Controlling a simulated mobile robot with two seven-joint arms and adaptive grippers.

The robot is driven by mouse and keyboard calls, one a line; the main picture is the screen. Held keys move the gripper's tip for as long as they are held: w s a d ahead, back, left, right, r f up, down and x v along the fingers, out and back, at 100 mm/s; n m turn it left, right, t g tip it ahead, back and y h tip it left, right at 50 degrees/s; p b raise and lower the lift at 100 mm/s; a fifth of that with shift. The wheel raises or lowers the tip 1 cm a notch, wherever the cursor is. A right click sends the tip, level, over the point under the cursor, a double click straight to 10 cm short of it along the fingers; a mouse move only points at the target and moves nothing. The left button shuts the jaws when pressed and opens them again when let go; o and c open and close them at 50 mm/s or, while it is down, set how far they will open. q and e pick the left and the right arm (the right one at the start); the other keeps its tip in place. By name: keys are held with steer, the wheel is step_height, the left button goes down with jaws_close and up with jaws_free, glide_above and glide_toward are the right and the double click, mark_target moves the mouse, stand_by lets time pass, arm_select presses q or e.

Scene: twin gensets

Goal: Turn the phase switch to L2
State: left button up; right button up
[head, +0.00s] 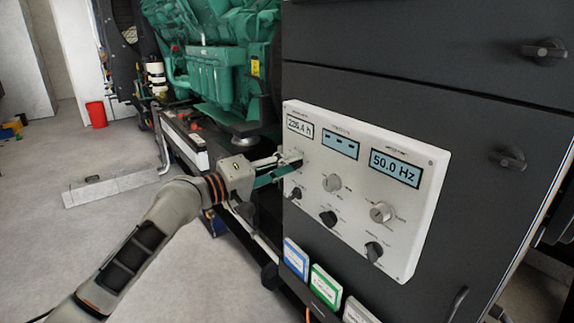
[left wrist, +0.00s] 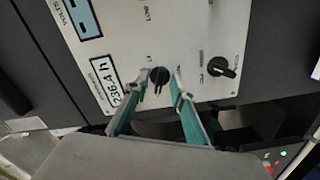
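The white control panel (head: 350,215) stands on the dark cabinet. In the left wrist view, a black rotary switch (left wrist: 158,75) sits beside the 236.4 h display, with its handle pointing toward the bottom of the picture. Small marks around it look like L labels, so it appears to be the phase switch; I cannot read them surely. My left gripper (left wrist: 160,84) has its two teal fingers on either side of this switch, with a small gap visible. In the head view my left gripper (head: 290,163) reaches the panel's upper left and hides the switch. My right gripper is not in view.
The green engine (head: 215,65) stands behind my left arm.

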arm_select(q)
jaws_close()
